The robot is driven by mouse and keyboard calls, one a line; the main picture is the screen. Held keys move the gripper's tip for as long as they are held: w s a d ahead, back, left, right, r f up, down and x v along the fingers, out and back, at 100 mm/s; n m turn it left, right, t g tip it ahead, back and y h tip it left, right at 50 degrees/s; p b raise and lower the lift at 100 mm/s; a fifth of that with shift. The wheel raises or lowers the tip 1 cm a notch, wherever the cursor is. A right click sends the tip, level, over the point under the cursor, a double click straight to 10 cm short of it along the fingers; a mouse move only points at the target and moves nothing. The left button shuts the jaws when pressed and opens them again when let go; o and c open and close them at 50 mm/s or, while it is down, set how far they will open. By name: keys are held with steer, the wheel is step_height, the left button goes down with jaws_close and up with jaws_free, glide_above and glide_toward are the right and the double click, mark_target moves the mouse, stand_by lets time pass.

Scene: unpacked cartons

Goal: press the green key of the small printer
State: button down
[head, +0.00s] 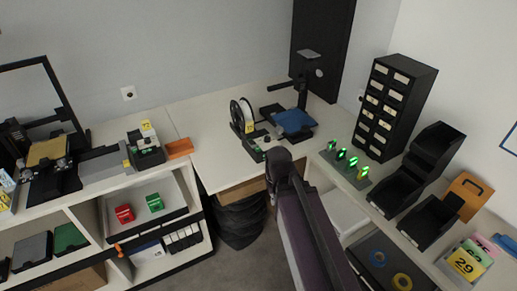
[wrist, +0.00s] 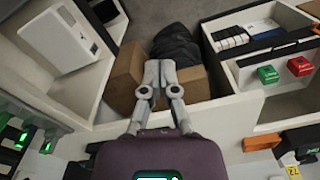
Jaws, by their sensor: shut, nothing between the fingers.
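A small black-and-white device with a yellow label (head: 147,147) stands on the left counter beside an orange tray and looks like a small printer.
The orange tray (head: 179,148) sits at the left counter's edge. A blue-topped device with a post (head: 293,121) and the white spool (head: 241,116) stand on the corner table. Green-lit units (head: 348,163) and black bins (head: 428,221) line the right counter. The table's left part is bare.

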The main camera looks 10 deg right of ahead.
steer(key=w+a+r+m+t+y+p, duration=0.1)
steer(key=w+r+m+t+y+p, duration=0.25)
steer(key=w, duration=1.35)
step_height(320, 180, up, 7)
steer(key=t+p, duration=0.1)
steer(key=t, duration=0.4)
glide_above(255, 145)
steer(key=s, duration=0.3)
steer(key=shift+w+d+m, duration=0.2)
steer(key=shift+d+m, duration=0.15)
steer(key=shift+d, duration=0.1)
steer(key=shift+f, duration=0.15)
step_height(255, 145, down, 8)
steer(key=b, duration=0.8)
steer(key=shift+f, duration=0.25)
steer(key=shift+b, duration=0.3)
steer(key=shift+f, duration=0.2)
steer(key=shift+f+b, duration=0.25)
steer(key=shift+b, duration=0.2)
